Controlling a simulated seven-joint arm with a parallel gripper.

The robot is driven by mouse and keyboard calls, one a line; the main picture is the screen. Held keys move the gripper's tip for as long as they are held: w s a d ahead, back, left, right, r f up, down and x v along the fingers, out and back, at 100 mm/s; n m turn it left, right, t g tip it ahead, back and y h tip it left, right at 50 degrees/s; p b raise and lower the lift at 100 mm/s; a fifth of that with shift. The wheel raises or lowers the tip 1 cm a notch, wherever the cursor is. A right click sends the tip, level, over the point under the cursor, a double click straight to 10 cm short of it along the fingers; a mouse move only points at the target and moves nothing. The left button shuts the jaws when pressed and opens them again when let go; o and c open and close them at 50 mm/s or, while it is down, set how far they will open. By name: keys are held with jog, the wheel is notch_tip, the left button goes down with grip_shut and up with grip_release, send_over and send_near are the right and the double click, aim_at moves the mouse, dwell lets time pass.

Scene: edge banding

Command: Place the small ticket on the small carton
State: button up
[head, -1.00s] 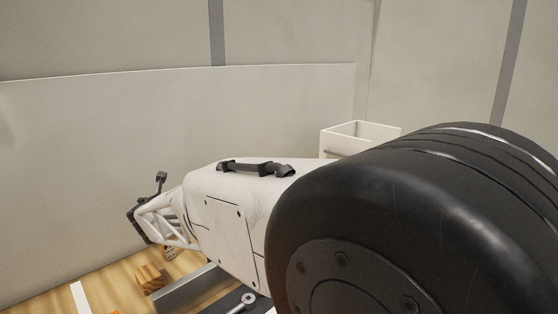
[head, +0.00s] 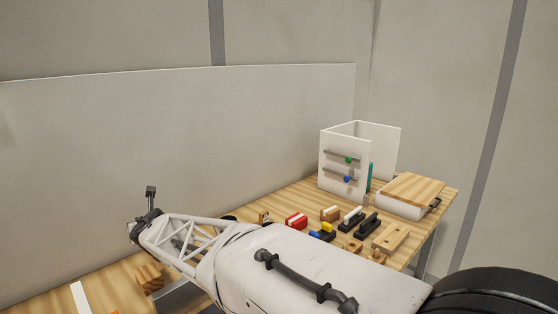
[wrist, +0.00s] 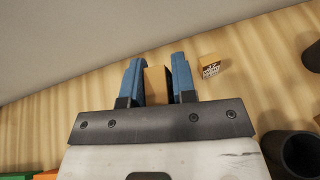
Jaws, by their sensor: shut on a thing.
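In the wrist view my gripper (wrist: 156,63) has its two blue fingers closed on a plain tan-brown piece (wrist: 155,85). Its far end lies between the fingertips, and the rest is hidden by the gripper body. I take it to be the small ticket, but its shape is not clear. A small tan carton (wrist: 210,67) with dark and white print on its near face stands on the wooden table, just right of the fingertips and apart from them. In the head view my arm hides much of the table, and the fingers cannot be made out there.
Dark cylinders (wrist: 292,155) stand at right in the wrist view. A grey wall closes the back.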

dwell(0.6)
jog(key=w+d+m+t+h, duration=0.1)
jog(key=w+d+m+h, duration=0.2)
jog(key=w+d, duration=0.45)
jog(key=w+d+m+t+h, duration=0.1)
jog(key=w+d+m+h, duration=0.2)
jog(key=d, duration=0.8)
jog(key=w+d+m+t+h, duration=0.1)
jog(key=w+d+m+h, duration=0.15)
jog(key=w+d, duration=0.5)
jog(key=d+f+m+g+h, duration=0.1)
jog(key=d+m+h, duration=0.3)
jog(key=d, duration=1.2)
jog(key=d+f+m+g+h, duration=0.2)
jog(key=d+m+g+h, duration=0.1)
jog(key=d, duration=1.4)
jog(key=m+h, duration=0.1)
jog(key=h, duration=0.1)
jog(key=shift+d+f+h, duration=0.15)
jog(key=shift+f+h, duration=0.1)
jog(key=shift+h, duration=0.1)
jog(key=shift+w, duration=0.1)
